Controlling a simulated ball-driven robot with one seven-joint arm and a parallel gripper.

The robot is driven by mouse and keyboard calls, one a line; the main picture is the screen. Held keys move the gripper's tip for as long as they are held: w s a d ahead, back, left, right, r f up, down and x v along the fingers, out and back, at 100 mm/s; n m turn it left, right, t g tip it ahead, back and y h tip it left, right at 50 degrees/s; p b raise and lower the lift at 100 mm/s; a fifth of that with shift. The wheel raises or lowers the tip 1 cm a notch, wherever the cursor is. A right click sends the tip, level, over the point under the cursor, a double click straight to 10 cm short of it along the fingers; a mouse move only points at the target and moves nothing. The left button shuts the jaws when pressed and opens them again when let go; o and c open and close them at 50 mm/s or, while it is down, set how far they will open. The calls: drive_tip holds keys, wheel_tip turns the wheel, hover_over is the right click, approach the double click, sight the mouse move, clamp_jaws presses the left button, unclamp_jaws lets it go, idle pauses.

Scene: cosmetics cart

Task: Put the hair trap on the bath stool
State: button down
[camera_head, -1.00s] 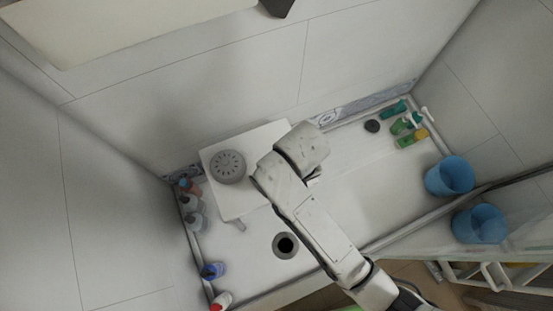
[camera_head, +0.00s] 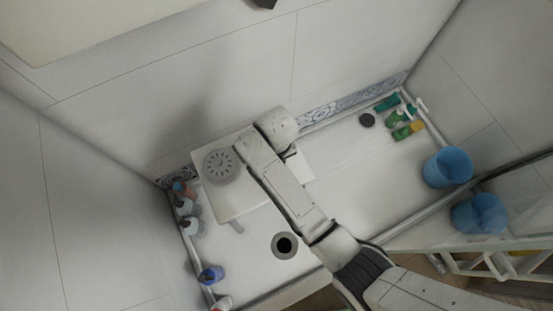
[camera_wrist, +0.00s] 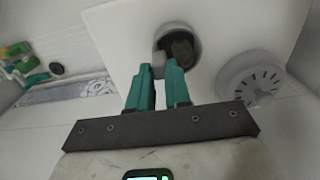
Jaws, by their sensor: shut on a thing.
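The hair trap, which I take to be the round grey cup with a dark inside (camera_wrist: 178,36), shows in the wrist view at my gripper's fingertips. My gripper (camera_wrist: 160,72) has teal fingers, shut on the near side of this cup. The white bath stool (camera_head: 233,203) stands by the back wall; its flat top also shows in the wrist view (camera_wrist: 115,40), behind the cup. I cannot tell whether the cup touches the top. In the head view my arm hides the gripper and the cup.
A grey slotted round cover (camera_head: 221,165) lies on the stool's left part, also in the wrist view (camera_wrist: 250,80). An open drain (camera_head: 284,245) is in the floor. Bottles (camera_head: 188,207) line the left side. Green bottles (camera_head: 398,117) and blue buckets (camera_head: 447,167) are at right.

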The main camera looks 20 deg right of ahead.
drive_tip(key=c, duration=1.1)
unclamp_jaws()
drive_tip(key=shift+o, duration=0.2)
wheel_tip(320, 180, up, 12)
drive_tip(key=p, duration=0.2)
drive_tip(key=s+d+f+m, duration=0.1)
drive_tip(key=s+d, duration=0.3)
drive_tip(key=d, duration=0.3)
drive_tip(key=s+d+f, duration=0.1)
drive_tip(key=s+d, duration=0.4)
drive_tip(key=d, duration=0.1)
drive_tip(key=s+d+r+m+t, duration=0.1)
drive_tip(key=s+d, duration=0.5)
drive_tip(key=s, duration=0.6)
drive_tip(key=shift+d+r+m, duration=0.2)
drive_tip(key=shift+r+m, duration=0.1)
drive_tip(key=shift+r, duration=0.2)
